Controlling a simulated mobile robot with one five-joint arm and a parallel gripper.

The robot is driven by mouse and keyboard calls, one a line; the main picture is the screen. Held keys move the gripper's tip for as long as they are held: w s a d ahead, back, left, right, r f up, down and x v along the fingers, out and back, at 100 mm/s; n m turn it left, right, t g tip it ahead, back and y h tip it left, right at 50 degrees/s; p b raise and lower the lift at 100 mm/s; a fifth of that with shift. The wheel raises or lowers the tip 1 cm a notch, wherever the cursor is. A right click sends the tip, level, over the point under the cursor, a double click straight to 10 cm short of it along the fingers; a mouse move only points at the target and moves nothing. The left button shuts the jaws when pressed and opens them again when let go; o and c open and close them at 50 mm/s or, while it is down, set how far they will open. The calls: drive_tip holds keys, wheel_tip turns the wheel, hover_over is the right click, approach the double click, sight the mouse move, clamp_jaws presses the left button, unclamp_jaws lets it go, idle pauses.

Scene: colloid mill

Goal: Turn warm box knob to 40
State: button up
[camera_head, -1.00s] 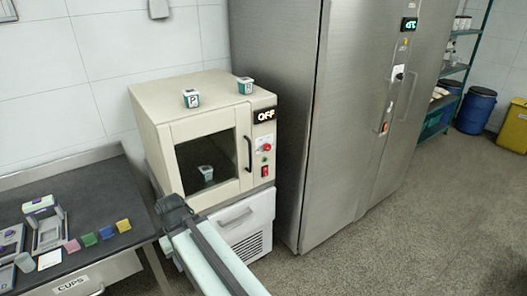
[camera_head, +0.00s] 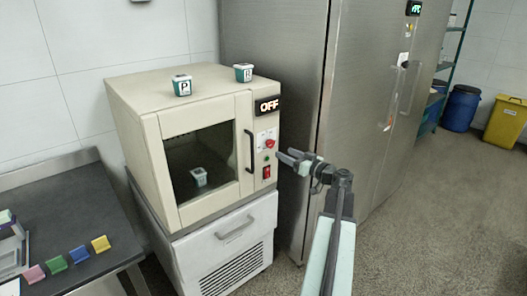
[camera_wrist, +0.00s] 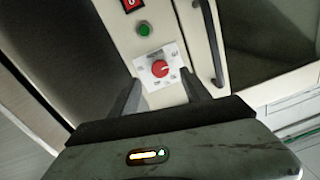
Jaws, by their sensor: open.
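The warm box (camera_head: 183,120) is a beige cabinet with a dark glass door, and its display (camera_head: 268,105) reads OFF. Its red knob (camera_head: 269,143) sits on a white dial plate below the display. The knob also shows in the wrist view (camera_wrist: 160,69), where the panel appears upside down; the dial marks are too small to read. My gripper (camera_head: 285,156) is open in front of the panel, just right of and below the knob in the head view. In the wrist view its fingers (camera_wrist: 160,80) lie on either side of the knob, apart from it as far as I can tell.
A green button (camera_wrist: 144,29) and a red switch (camera_head: 266,172) are below the knob. The black door handle (camera_head: 250,151) is beside it. Two cups (camera_head: 182,86) stand on top and one is inside. A steel cabinet (camera_head: 270,60) stands close at the right.

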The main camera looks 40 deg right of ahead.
sight(272, 145)
drive_tip(key=w, duration=0.7)
drive_tip(key=shift+w+d+r, duration=0.2)
drive_tip(key=shift+w+d, duration=0.05)
drive_tip(key=shift+w, duration=0.15)
drive_tip(key=shift+a, duration=0.1)
clamp_jaws()
